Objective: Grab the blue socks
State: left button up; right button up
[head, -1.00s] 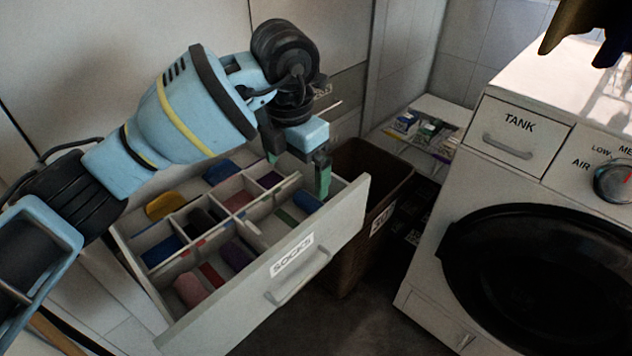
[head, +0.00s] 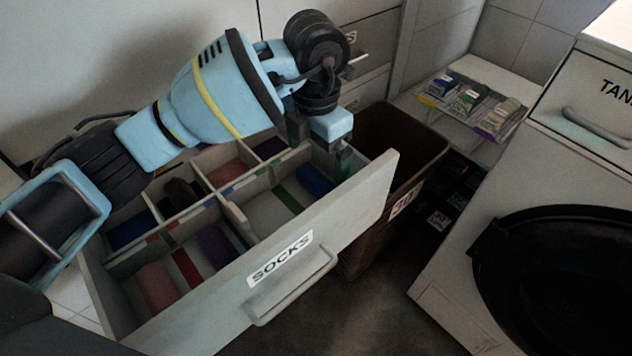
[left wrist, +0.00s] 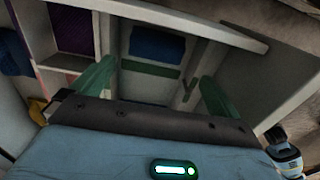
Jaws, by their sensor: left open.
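An open white drawer labelled SOCKS (head: 283,262) is split into compartments of rolled socks. A blue sock roll (head: 316,180) lies in its right compartment, next to a green strip. In the left wrist view this blue roll (left wrist: 157,44) lies beyond and between my fingers. Another blue item (head: 130,230) lies in a left compartment. My left gripper (head: 326,152) is above the far right part of the drawer, close to the right blue roll. Its green fingers (left wrist: 155,88) are apart with nothing held. My own gripper partly hides the head view there. My right gripper is not seen.
Pink (head: 156,287), red and purple socks fill the near compartments. Drawer walls and dividers stand close around the fingers. A brown bin (head: 412,150) stands just right of the drawer. A white machine (head: 450,270) is at right, and a shelf with packets (head: 470,100) behind.

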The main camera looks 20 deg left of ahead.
aim_at(316, 175)
pick_arm(q)
jog(key=shift+w+a+f+b, duration=0.1)
jog(key=shift+w+f+b, duration=0.1)
jog(key=shift+f, duration=0.8)
jog(key=shift+w+d+f+b, duration=0.1)
jog(key=shift+f+b, duration=0.15)
jog(key=shift+f, duration=0.7)
jog(key=shift+w+a+f+b, duration=0.1)
jog(key=shift+f+b, duration=0.1)
jog(key=shift+f, duration=0.8)
jog(key=c, duration=1)
